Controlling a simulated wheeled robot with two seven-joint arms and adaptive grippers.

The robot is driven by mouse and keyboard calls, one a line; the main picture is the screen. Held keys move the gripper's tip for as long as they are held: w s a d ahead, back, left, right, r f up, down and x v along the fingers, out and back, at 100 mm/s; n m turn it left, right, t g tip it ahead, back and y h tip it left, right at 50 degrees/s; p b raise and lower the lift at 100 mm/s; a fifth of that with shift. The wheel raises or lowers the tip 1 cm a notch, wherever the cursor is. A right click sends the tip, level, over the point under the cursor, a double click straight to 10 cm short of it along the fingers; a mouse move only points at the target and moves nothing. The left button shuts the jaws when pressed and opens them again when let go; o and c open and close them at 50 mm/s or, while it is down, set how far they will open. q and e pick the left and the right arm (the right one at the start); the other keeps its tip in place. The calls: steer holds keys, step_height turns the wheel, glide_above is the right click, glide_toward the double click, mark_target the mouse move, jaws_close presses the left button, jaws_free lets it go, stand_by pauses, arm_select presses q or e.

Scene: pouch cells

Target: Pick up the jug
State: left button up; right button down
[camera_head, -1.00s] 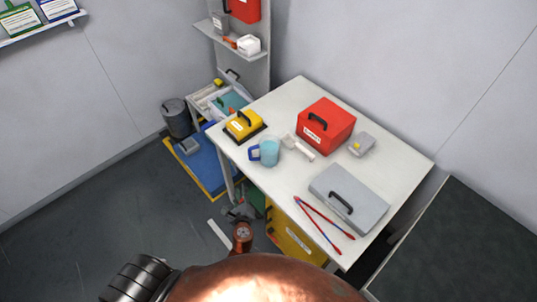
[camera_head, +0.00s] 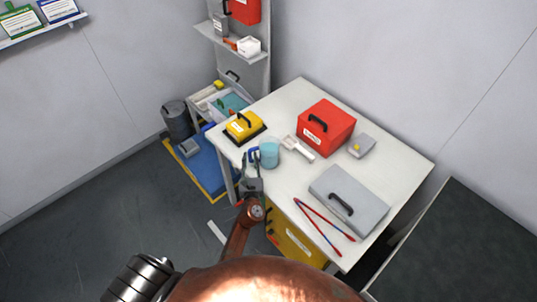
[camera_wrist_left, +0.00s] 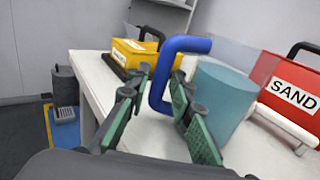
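The jug (camera_head: 269,153), teal with a blue handle, stands upright near the left edge of the white table (camera_head: 385,160). In the left wrist view the jug's body (camera_wrist_left: 224,100) is right of centre and its blue handle (camera_wrist_left: 187,44) faces my gripper. My left gripper (camera_head: 252,163) is at the table's left edge, beside the handle. In the left wrist view its green-padded fingers (camera_wrist_left: 160,82) are apart, one on each side of the handle's upright part. I cannot tell whether either finger touches it. My right gripper is not in view.
A yellow case (camera_head: 243,125) sits behind the jug. A white scoop-like tool (camera_head: 298,148) and a red SAND box (camera_head: 327,127) are to its right. A grey case (camera_head: 349,198) and red-blue tongs (camera_head: 318,225) lie nearer the front right. A yellow cabinet (camera_head: 292,235) stands under the table.

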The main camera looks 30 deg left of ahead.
arm_select(q)
steer(key=shift+w+a, duration=0.25)
steer(key=shift+w, duration=0.15)
jaws_close()
stand_by(0.4)
steer(key=shift+r, duration=0.15)
